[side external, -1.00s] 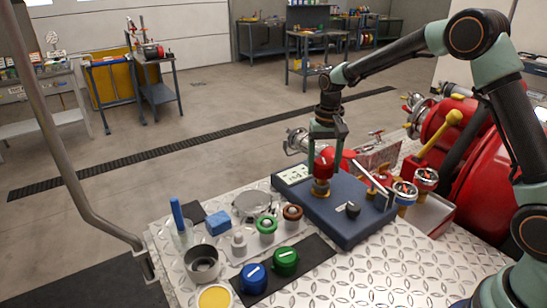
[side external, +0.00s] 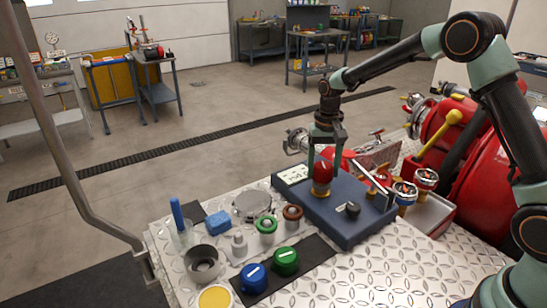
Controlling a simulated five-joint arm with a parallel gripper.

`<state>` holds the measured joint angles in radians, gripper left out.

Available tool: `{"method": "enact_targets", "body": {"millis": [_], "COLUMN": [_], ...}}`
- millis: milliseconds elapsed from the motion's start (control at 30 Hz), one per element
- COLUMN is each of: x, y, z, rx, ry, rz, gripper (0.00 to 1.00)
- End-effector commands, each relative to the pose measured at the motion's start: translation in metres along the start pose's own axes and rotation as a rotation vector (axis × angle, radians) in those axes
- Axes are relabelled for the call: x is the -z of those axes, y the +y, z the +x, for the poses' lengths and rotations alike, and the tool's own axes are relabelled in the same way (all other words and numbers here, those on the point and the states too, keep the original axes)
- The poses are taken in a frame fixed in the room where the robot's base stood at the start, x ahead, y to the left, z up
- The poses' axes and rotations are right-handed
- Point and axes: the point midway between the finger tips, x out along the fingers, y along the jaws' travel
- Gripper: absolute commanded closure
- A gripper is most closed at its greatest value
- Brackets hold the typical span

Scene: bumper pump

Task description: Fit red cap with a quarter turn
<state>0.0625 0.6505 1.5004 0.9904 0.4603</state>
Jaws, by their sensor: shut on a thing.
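The red cap (side external: 322,172) is held between the fingers of my gripper (side external: 324,165), which points down from above. The cap sits over the brass fitting (side external: 320,191) on the blue-grey pump panel (side external: 345,228). Only a thin part of the brass shows below the cap. Whether the cap is seated or locked cannot be told from this view.
A blue cap (side external: 254,278) and a green cap (side external: 286,261) stand on a dark mat at the front. A cup, a sponge (side external: 218,223), a round metal lid (side external: 251,205) and small fittings stand to the left.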

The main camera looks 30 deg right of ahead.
Motion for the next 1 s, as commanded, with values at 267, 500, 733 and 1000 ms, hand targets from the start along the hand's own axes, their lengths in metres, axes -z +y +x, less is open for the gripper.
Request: {"method": "enact_targets", "body": {"millis": [267,500,733,1000], "x": [0.0002,0.0002,0.0001,0.0003], "y": [-0.0001,-0.0001,-0.0001,-0.0002], "z": [-0.0003,0.0010,0.0058,0.0070], "rx": [0.000,0.000,0.000,0.001], "ry": [0.001,0.001,0.001,0.001], "rz": [0.000,0.000,0.000,0.000], "gripper": [0.97,0.97,0.97,0.97]}}
